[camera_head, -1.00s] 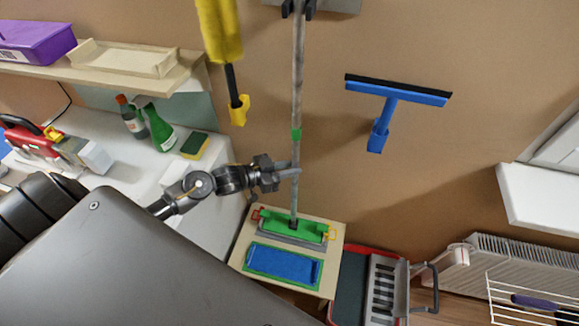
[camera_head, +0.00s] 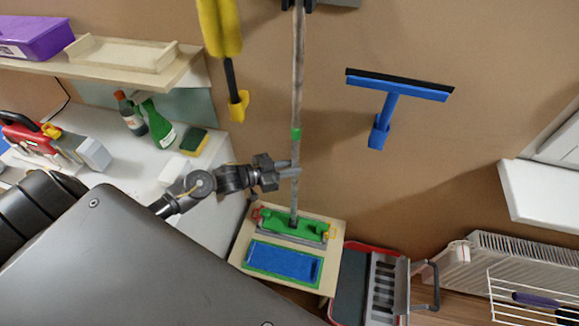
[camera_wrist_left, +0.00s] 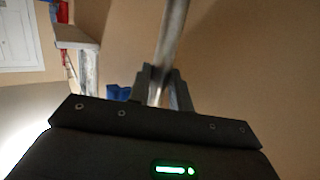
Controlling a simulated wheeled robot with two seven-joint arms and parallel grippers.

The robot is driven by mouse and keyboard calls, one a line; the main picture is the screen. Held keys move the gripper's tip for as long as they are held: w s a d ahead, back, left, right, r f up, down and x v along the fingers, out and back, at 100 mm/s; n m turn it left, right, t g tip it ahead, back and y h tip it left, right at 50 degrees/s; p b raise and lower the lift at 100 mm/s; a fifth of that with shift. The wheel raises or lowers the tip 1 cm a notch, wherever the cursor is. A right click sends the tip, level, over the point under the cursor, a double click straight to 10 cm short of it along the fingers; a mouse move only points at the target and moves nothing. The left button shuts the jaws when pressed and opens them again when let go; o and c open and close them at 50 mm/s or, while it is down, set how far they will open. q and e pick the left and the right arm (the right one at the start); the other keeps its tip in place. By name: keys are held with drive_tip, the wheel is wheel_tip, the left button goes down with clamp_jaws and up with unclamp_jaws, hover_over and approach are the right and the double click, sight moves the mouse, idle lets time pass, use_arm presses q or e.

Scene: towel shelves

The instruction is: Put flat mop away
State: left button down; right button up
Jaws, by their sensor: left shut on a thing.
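The flat mop has a long grey pole (camera_head: 298,75) with a green band and a green head (camera_head: 293,226). It stands upright against the wall, its head on a small wooden stand (camera_head: 238,258) and its top at a dark wall clip (camera_head: 308,4). My left gripper (camera_head: 292,171) is shut on the pole, a little above the head. In the left wrist view the pole (camera_wrist_left: 173,35) passes between the fingers of the left gripper (camera_wrist_left: 160,80). My right gripper is not in view.
A blue pad (camera_head: 283,262) lies at the front of the stand. A blue squeegee (camera_head: 392,92) and a yellow duster (camera_head: 220,28) hang on the wall. A red-rimmed bin (camera_head: 350,290) stands right of the stand. A counter with bottles (camera_head: 160,127) is at left.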

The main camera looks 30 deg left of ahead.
use_arm(q)
drive_tip(key=shift+f, duration=0.3)
idle(0.5)
drive_tip(key=c, duration=1.2)
unclamp_jaws()
drive_tip(key=shift+c, duration=0.2)
drive_tip(key=shift+o, duration=0.3)
drive_tip(key=shift+f, duration=0.2)
drive_tip(key=b+v, duration=0.2)
drive_tip(key=v, duration=0.9)
drive_tip(key=shift+d, duration=0.2)
